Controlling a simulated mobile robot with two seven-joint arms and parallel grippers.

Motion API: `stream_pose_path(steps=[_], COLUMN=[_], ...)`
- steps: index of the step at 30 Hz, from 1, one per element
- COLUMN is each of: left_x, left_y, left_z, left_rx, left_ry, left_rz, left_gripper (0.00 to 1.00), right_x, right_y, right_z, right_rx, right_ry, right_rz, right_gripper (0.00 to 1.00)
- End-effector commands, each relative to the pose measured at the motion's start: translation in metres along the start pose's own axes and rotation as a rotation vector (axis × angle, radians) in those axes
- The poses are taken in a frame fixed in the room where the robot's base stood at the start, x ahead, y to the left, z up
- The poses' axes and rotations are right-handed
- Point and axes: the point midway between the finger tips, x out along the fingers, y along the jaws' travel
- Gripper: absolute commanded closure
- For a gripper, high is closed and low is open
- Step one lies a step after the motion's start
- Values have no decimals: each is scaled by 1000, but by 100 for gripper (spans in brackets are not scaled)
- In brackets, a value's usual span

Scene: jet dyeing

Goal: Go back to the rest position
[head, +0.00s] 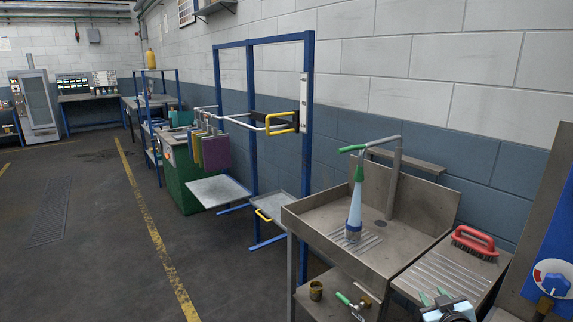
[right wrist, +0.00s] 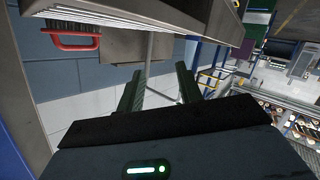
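My right gripper (head: 433,296) shows at the bottom edge of the head view, in front of the ribbed drainboard of the steel sink. Its two green fingers are apart. In the right wrist view the fingers (right wrist: 160,75) are spread, with nothing between them. My left gripper is not in view. No object is held in the right gripper.
The steel sink (head: 318,216) holds an upright blue-white bottle-like tool (head: 355,205). A red-handled brush (head: 473,242) lies on the drainboard, also in the right wrist view (right wrist: 70,40). A blue panel with a dial (head: 551,278) stands far right. Floor at left is open.

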Motion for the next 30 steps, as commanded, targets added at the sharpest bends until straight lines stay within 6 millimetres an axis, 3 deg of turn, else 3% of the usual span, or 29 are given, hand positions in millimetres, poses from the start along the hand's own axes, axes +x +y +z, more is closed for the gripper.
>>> stream_pose_path(steps=[1,5,11,15,21,27,30], left_x=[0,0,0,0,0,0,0], left_y=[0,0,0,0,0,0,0], left_z=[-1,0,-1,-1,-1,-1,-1], left_rx=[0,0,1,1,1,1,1], left_ry=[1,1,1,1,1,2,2], left_rz=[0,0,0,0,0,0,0], left_gripper=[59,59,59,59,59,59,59], right_x=[-9,-32,-84,-142,-236,-330,-364], right_y=[-17,-45,-97,-139,-188,-220,-228], right_z=[20,51,108,153,202,229,234], right_rx=[3,11,34,64,122,187,214], right_ry=[-22,-55,-126,-194,-297,-398,-437], right_rz=[-24,-65,-142,-207,-286,-341,-356], right_gripper=[64,64,64,64,64,64,64])
